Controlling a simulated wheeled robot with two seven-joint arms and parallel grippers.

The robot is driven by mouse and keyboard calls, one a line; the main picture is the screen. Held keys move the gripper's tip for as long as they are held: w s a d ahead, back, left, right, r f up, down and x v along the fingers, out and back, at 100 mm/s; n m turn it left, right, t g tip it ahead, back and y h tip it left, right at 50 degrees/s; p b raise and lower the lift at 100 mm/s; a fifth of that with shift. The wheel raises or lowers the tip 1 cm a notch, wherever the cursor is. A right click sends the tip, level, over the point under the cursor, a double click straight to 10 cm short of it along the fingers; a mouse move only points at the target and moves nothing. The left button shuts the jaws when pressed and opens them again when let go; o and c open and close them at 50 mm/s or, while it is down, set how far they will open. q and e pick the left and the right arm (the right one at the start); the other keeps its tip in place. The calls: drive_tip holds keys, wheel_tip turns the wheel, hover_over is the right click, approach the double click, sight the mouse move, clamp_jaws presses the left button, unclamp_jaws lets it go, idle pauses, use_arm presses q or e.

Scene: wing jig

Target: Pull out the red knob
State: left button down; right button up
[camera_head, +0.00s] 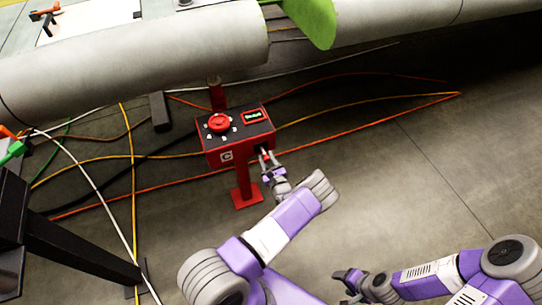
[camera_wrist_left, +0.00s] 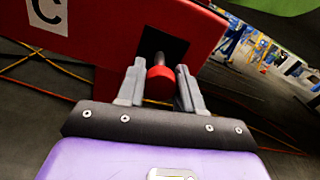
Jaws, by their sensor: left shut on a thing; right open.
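The red knob (camera_wrist_left: 161,80) is a small red cylinder on a grey metal rod. The rod comes out of a dark square opening in the front of a red control box (camera_head: 226,156), marked C. My left gripper (camera_head: 267,158) is at the right part of this front face. In the left wrist view its fingers (camera_wrist_left: 160,88) lie on both sides of the knob, shut on it. In the head view my own fingers mostly hide the knob. My right gripper (camera_head: 343,286) is open and empty, low over the floor at lower right.
The box top carries a large red round control (camera_head: 219,123) and a small lit display (camera_head: 253,116). A red post (camera_head: 246,195) supports it. A large grey cylinder (camera_head: 140,62) lies behind. Coloured cables (camera_head: 370,120) cross the floor.

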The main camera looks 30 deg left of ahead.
use_arm(q)
drive_tip(key=c, duration=0.7)
unclamp_jaws()
drive_tip(key=shift+s+d, duration=0.15)
drive_tip(key=shift+c, duration=0.2)
drive_tip(key=p+v, duration=0.2)
drive_tip(key=v, duration=0.5)
drive_tip(key=shift+d, duration=0.25)
drive_tip(key=shift+s, duration=0.15)
